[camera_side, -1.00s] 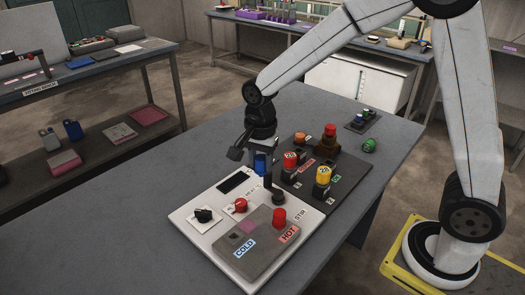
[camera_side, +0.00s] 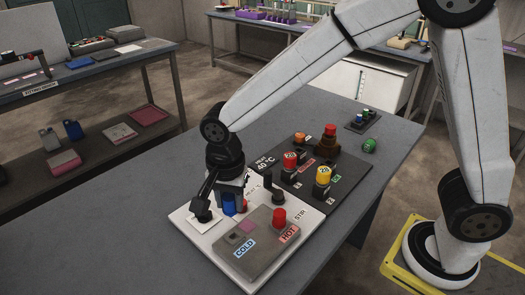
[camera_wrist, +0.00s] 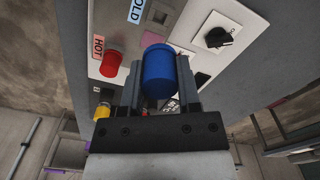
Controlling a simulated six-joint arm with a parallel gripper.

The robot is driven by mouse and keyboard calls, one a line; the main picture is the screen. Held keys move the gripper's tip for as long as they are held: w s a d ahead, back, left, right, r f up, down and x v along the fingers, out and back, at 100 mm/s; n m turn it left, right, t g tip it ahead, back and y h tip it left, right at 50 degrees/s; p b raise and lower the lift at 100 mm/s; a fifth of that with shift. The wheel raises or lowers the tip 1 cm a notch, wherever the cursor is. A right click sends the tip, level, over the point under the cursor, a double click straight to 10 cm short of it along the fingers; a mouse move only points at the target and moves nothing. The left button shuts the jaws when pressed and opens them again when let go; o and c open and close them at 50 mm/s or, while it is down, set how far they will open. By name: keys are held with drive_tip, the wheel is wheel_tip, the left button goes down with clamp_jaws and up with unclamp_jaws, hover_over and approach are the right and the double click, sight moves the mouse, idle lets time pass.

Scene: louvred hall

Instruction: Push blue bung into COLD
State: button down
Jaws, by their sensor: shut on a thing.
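My gripper (camera_side: 231,196) is shut on the blue bung (camera_side: 229,207), over the white panel (camera_side: 188,228). In the wrist view the blue bung (camera_wrist: 160,68) sits between my two fingers (camera_wrist: 160,84). A pink-purple square (camera_side: 247,226) is on the block's top.
A red bung (camera_side: 279,217) stands upright in the block by the HOT label (camera_side: 289,235). A black knob (camera_side: 202,216) is close left of my gripper. The table's left part is clear.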

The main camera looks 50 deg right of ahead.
sight(231, 211)
drive_tip(key=shift+f, duration=0.2)
drive_tip(key=shift+f, duration=3.15)
drive_tip(key=shift+f, duration=0.95)
drive_tip(key=shift+c, duration=1.2)
unclamp_jaws()
drive_tip(key=shift+r, duration=0.2)
drive_tip(key=shift+r, duration=2.35)
drive_tip(key=shift+r, duration=0.1)
